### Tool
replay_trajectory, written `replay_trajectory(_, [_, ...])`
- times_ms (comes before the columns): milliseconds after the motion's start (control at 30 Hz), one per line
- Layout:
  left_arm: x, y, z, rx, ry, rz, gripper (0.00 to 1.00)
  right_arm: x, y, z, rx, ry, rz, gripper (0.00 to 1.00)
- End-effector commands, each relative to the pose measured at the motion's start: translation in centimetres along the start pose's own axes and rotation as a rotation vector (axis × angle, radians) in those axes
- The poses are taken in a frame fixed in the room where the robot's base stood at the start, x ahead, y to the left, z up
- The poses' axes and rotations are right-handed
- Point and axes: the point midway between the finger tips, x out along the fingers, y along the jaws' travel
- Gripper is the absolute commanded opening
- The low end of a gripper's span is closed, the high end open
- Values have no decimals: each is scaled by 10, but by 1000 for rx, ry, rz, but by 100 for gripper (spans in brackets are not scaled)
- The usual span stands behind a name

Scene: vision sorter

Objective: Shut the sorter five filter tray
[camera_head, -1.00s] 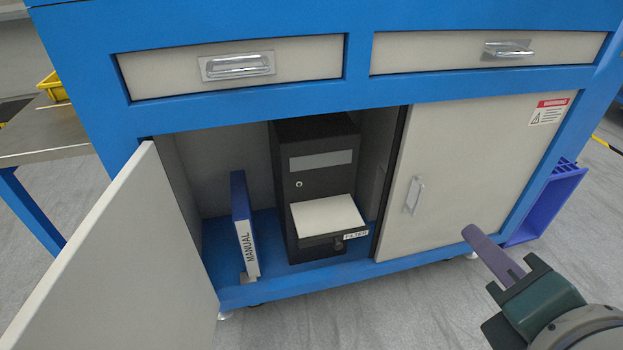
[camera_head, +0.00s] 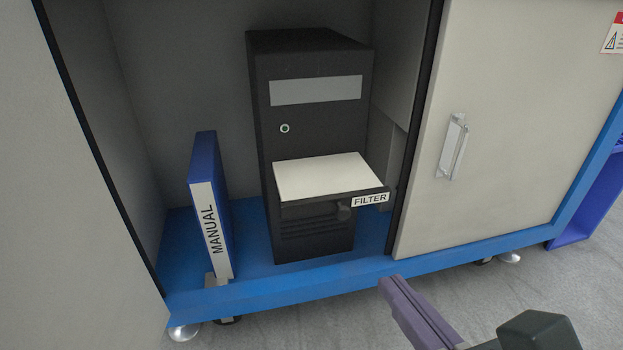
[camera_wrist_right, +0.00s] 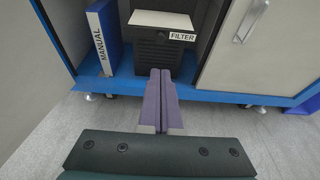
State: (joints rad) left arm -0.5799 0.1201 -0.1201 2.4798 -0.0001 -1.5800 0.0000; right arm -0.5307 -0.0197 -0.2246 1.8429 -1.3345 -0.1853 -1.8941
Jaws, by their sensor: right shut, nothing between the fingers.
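The filter tray (camera_head: 325,177) sticks out of the front of a black tower unit (camera_head: 310,110) inside the open cabinet. Its top is white, and its dark front edge carries a FILTER label and a dark knob. The tray also shows at the top of the right wrist view (camera_wrist_right: 162,21). My right gripper (camera_head: 392,288) is shut and empty, outside the cabinet, below and to the right of the tray and apart from it. In the right wrist view its purple fingers (camera_wrist_right: 160,75) lie together, pointing at the unit. My left gripper is not in view.
A blue MANUAL binder (camera_head: 212,210) stands left of the unit on the blue cabinet floor (camera_head: 185,260). The left door (camera_head: 75,220) is swung open. The right door (camera_head: 490,120) is shut, with a metal handle (camera_head: 453,147). The grey floor in front is clear.

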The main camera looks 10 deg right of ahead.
Motion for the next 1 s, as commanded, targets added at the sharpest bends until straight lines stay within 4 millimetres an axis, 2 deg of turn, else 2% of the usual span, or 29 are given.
replay_trajectory(300, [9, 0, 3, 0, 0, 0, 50, 66, -1, 1, 0, -4, -1, 0])
replay_trajectory(500, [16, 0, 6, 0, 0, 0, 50, 102, -1, 6, 0, -3, -1, 0])
replay_trajectory(700, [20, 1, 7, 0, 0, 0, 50, 121, -1, 11, 2, -1, -2, 0])
replay_trajectory(1000, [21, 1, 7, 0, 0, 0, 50, 124, -1, 13, 2, 0, -2, 0])
